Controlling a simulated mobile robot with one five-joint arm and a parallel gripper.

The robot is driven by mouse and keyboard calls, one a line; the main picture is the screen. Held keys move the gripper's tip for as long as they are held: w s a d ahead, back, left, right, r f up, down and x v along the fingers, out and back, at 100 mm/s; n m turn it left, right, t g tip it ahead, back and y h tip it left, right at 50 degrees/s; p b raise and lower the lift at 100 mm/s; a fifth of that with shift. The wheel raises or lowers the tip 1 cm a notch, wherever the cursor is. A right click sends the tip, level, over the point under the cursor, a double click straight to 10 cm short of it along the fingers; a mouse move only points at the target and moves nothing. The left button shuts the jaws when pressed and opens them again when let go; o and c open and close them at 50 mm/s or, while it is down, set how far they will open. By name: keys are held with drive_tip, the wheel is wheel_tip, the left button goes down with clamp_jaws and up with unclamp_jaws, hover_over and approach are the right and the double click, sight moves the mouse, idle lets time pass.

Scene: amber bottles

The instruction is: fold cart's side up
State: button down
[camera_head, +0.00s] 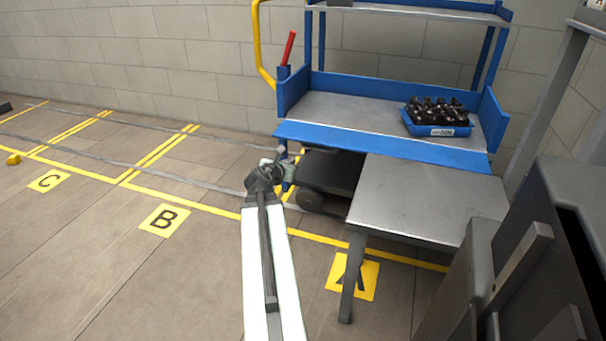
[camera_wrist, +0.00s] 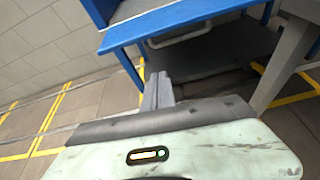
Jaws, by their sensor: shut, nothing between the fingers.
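The blue cart (camera_head: 350,110) stands against the back wall, with a grey deck. Its near blue side (camera_head: 380,146) is folded down along the deck's front edge, while the end panels stand upright. In the wrist view this side (camera_wrist: 185,27) crosses the top as a blue strip. My gripper (camera_head: 284,164) is below the left end of the folded side, apart from it as far as I can tell. In the wrist view its dark fingers (camera_wrist: 158,88) are together, with nothing between them, pointing toward the space under the side.
A grey metal table (camera_head: 430,200) stands close in front of the cart's right half. A blue crate of amber bottles (camera_head: 440,130) sits on the deck's right. A yellow handle (camera_head: 258,45) rises at the cart's left.

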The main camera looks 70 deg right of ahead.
drive_tip(key=s+d+f, duration=0.1)
approach(304, 147)
drive_tip(key=s+d, duration=0.2)
drive_tip(key=d, duration=0.2)
drive_tip(key=shift+w+f+n+p, duration=0.25)
drive_tip(key=shift+w+n+p, duration=0.05)
drive_tip(key=shift+n+p, duration=0.1)
drive_tip(key=shift+r, duration=0.1)
